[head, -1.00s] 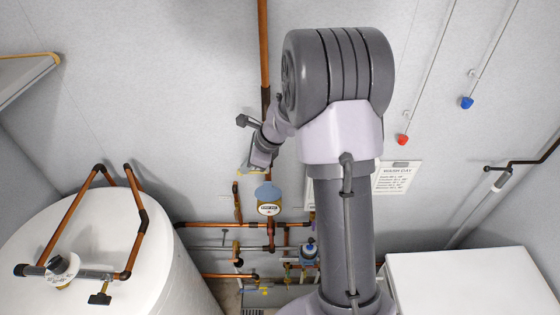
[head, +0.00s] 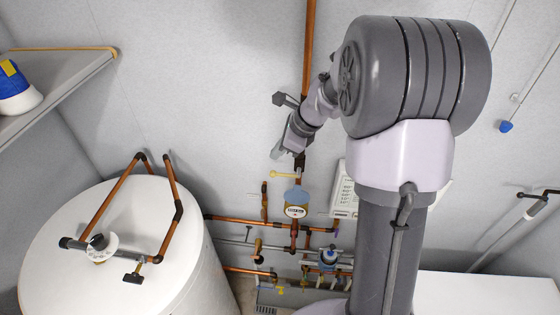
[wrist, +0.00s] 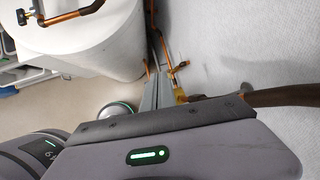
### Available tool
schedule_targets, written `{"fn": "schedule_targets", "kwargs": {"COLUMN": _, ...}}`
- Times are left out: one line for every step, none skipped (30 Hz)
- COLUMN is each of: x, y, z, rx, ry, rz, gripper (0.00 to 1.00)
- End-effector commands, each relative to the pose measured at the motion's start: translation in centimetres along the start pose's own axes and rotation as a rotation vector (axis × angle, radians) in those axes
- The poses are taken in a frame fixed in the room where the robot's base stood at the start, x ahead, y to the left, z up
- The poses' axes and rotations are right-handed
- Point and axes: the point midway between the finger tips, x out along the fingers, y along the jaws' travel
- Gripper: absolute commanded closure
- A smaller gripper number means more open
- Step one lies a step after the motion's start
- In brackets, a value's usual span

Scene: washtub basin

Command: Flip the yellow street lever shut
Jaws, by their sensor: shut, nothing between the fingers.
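A yellow lever (head: 282,174) sticks out to the left, roughly level, from the upright copper pipe just above a round blue-topped meter (head: 295,203). My gripper (head: 276,155) is shut and empty. In the head view it appears just above the lever, close to the wall; I cannot tell whether it touches. In the wrist view my gripper's grey fingers (wrist: 156,92) point away from the camera, with a patch of yellow (wrist: 180,96) right beside them, partly hidden by my wrist housing and the brown pipe.
Copper and grey pipes with small valves (head: 328,262) crowd the wall below the meter. A white tank (head: 60,240) with copper pipes on top stands at left. A shelf (head: 60,88) is at upper left, and a white box-like top (head: 470,292) at lower right. The wall above is mostly bare.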

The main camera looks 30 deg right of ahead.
Motion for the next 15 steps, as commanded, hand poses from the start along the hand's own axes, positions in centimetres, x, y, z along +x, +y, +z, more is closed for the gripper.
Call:
{"fn": "schedule_targets", "kwargs": {"x": -0.9, "y": -0.1, "z": 0.5, "rx": -0.003, "ry": -0.001, "rz": -0.004, "gripper": 1.00}}
{"fn": "schedule_targets", "kwargs": {"x": -1.4, "y": 0.0, "z": 0.8, "rx": -0.002, "ry": -0.001, "rz": -0.003, "gripper": 1.00}}
{"fn": "schedule_targets", "kwargs": {"x": -2.0, "y": 0.0, "z": 1.1, "rx": -0.002, "ry": 0.000, "rz": -0.003, "gripper": 1.00}}
{"fn": "schedule_targets", "kwargs": {"x": -2.4, "y": 0.0, "z": 1.3, "rx": -0.003, "ry": -0.001, "rz": -0.003, "gripper": 1.00}}
{"fn": "schedule_targets", "kwargs": {"x": -2.7, "y": 0.0, "z": 1.5, "rx": -0.002, "ry": 0.000, "rz": -0.002, "gripper": 1.00}}
{"fn": "schedule_targets", "kwargs": {"x": -3.1, "y": 0.0, "z": 1.7, "rx": -0.001, "ry": -0.001, "rz": -0.002, "gripper": 1.00}}
{"fn": "schedule_targets", "kwargs": {"x": -3.4, "y": 0.0, "z": 1.8, "rx": -0.001, "ry": 0.000, "rz": -0.001, "gripper": 1.00}}
{"fn": "schedule_targets", "kwargs": {"x": -3.6, "y": 0.1, "z": 1.9, "rx": -0.001, "ry": 0.000, "rz": -0.001, "gripper": 1.00}}
{"fn": "schedule_targets", "kwargs": {"x": -3.8, "y": 0.1, "z": 2.0, "rx": -0.001, "ry": 0.000, "rz": -0.001, "gripper": 1.00}}
{"fn": "schedule_targets", "kwargs": {"x": -3.8, "y": 0.1, "z": 2.0, "rx": -0.001, "ry": 0.000, "rz": -0.001, "gripper": 1.00}}
{"fn": "schedule_targets", "kwargs": {"x": -3.9, "y": 0.1, "z": 2.1, "rx": -0.001, "ry": 0.000, "rz": -0.001, "gripper": 1.00}}
{"fn": "schedule_targets", "kwargs": {"x": -3.9, "y": 0.1, "z": 2.1, "rx": 0.000, "ry": 0.000, "rz": -0.001, "gripper": 1.00}}
{"fn": "schedule_targets", "kwargs": {"x": -3.9, "y": 0.1, "z": 2.1, "rx": 0.000, "ry": 0.000, "rz": -0.001, "gripper": 1.00}}
{"fn": "schedule_targets", "kwargs": {"x": -3.9, "y": 0.1, "z": 2.1, "rx": 0.000, "ry": 0.000, "rz": 0.000, "gripper": 1.00}}
{"fn": "schedule_targets", "kwargs": {"x": -3.9, "y": 0.1, "z": 2.1, "rx": 0.000, "ry": 0.000, "rz": 0.000, "gripper": 1.00}}
